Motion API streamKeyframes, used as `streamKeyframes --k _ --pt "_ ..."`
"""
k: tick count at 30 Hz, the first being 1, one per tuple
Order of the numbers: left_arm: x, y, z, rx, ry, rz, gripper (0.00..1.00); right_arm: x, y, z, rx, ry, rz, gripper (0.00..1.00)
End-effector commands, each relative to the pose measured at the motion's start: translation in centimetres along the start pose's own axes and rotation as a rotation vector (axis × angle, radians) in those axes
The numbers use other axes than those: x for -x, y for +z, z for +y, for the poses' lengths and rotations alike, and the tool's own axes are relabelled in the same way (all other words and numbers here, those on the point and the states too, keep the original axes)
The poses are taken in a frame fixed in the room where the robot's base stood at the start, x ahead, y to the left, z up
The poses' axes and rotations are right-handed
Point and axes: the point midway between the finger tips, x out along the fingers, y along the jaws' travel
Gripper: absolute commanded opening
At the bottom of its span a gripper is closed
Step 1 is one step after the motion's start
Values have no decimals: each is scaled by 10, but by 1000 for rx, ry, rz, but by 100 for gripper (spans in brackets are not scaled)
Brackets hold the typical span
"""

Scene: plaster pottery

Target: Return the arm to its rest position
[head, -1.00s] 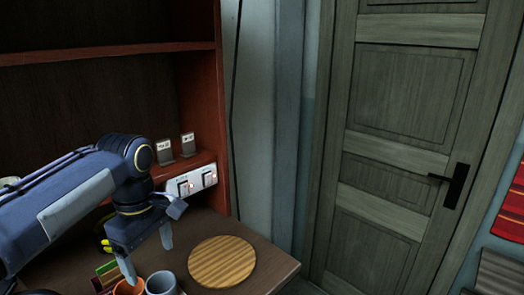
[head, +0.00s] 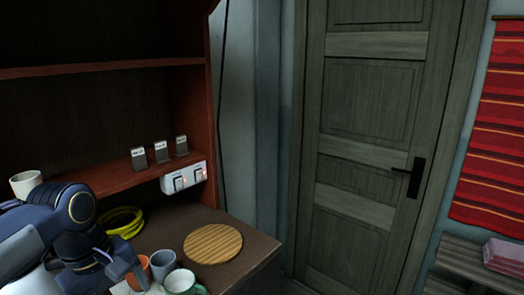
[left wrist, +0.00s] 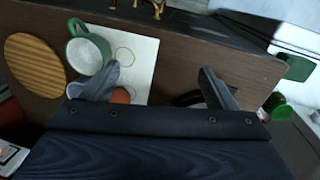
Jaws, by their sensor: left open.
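My left arm comes in at the lower left of the head view, with its gripper (head: 122,268) low beside the cups; its fingers are partly cut off or hidden there. In the left wrist view the gripper (left wrist: 158,88) is open, its two fingers wide apart with nothing held between them. An orange cup (head: 141,272), a grey-blue cup (head: 162,262) and a green mug (head: 184,284) stand close by on the table. The green mug (left wrist: 97,42) and part of the orange cup (left wrist: 120,96) show near one finger in the wrist view. My right gripper is not in view.
A round wooden board (head: 213,244) and yellow coils (head: 125,231) lie on the table (head: 240,262). A white sheet (left wrist: 148,62) lies under the green mug.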

Motion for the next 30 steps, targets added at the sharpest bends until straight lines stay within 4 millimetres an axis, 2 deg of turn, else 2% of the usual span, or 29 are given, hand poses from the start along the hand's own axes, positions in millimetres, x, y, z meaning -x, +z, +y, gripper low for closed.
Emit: streamKeyframes --k 8,15,20,26,27,30 --pt "-28 38 -48 -334 192 8 80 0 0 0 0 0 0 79" --pt "-75 89 -86 -697 372 157 80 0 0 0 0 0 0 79" --pt "-93 103 -94 -810 406 229 80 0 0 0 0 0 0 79" --pt "-95 105 -95 -829 409 239 80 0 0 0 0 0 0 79" --pt "-95 105 -95 -829 409 239 79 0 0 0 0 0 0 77" --pt "-95 104 -95 -829 409 238 66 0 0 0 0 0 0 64"
